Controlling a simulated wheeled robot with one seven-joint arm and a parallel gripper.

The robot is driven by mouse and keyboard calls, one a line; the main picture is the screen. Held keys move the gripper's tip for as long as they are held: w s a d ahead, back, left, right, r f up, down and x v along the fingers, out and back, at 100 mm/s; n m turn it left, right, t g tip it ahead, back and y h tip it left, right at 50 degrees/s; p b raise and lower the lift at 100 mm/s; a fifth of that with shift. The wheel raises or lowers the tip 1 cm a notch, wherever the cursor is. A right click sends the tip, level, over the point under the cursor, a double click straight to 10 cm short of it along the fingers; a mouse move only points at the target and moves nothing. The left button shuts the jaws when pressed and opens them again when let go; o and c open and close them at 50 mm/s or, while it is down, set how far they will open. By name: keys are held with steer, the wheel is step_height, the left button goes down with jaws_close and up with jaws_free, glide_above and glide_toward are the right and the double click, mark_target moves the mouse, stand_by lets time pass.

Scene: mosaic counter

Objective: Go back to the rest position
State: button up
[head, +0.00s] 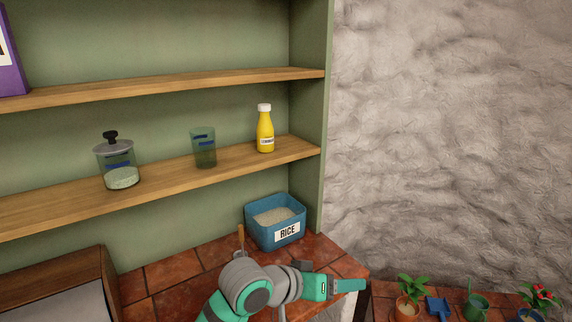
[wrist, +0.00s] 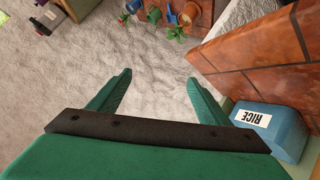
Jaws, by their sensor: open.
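My gripper (wrist: 158,92) is open and empty. In the wrist view its two green fingers stand wide apart, with floor and the counter's edge beyond them. In the head view my arm reaches over the tiled counter (head: 185,300), and the gripper (head: 362,285) points right near the counter's right end. Only part of it shows there. It is in front of the blue rice box (head: 260,238) and touches nothing that I can see. The rice box also shows in the wrist view (wrist: 285,130), at right.
A glass jar (head: 121,168), a green glass (head: 204,148) and a yellow bottle (head: 265,130) stand on the lower shelf (head: 60,205). A wooden-handled tool (head: 241,237) is beside the rice box. Potted plants (head: 407,308) are low at right. A wooden box (head: 60,275) is at left.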

steer(key=w+d+r+n+t+h, duration=0.1)
steer(key=d+r+t+h, duration=0.2)
steer(key=d, duration=0.3)
steer(key=s+a+f+n+t+y, duration=0.45)
steer(key=s+f+n, duration=0.2)
steer(key=f, duration=0.35)
steer(key=s+a+f+n+t+y, duration=0.45)
steer(key=s+f+y, duration=0.2)
steer(key=f, duration=0.35)
steer(key=s+a+f+m+g, duration=0.1)
steer(key=s+a+f+m, duration=0.1)
steer(key=s, duration=0.6)
steer(key=s+a+f+m+g+y, duration=0.1)
steer(key=s+a+f+m, duration=0.1)
steer(key=s, duration=0.7)
steer(key=s+a+f+m+g, duration=0.1)
steer(key=s+a+f+m, duration=0.1)
steer(key=s, duration=0.7)
steer(key=shift+s+a+m+y, duration=0.2)
steer(key=shift+a+m+y, duration=0.3)
steer(key=shift+a, duration=0.75)
